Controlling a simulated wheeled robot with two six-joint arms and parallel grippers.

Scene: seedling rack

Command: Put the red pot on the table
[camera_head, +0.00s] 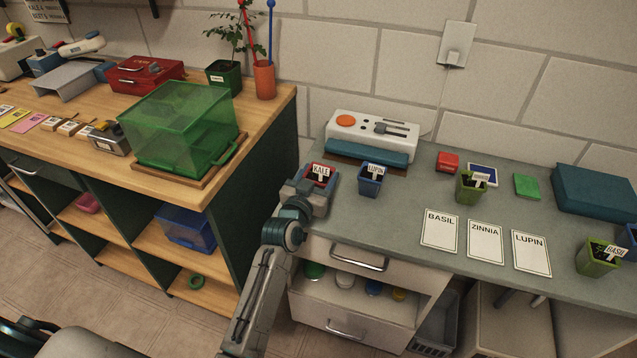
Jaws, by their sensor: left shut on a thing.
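The red pot (309,177) carries a KALE label and is at the left front corner of the grey table (385,215). My left gripper (318,188) is shut on it from the front and hides most of its lower part. I cannot tell whether the pot's base touches the tabletop or is a little above it. My right gripper is not in view.
A blue LUPIN pot (370,186) stands close to the right of the red pot. Behind is a white device (372,130) with a teal front. Three cards, BASIL (440,231), ZINNIA (485,243) and LUPIN (531,253), lie to the right. A wooden bench (270,105) stands left.

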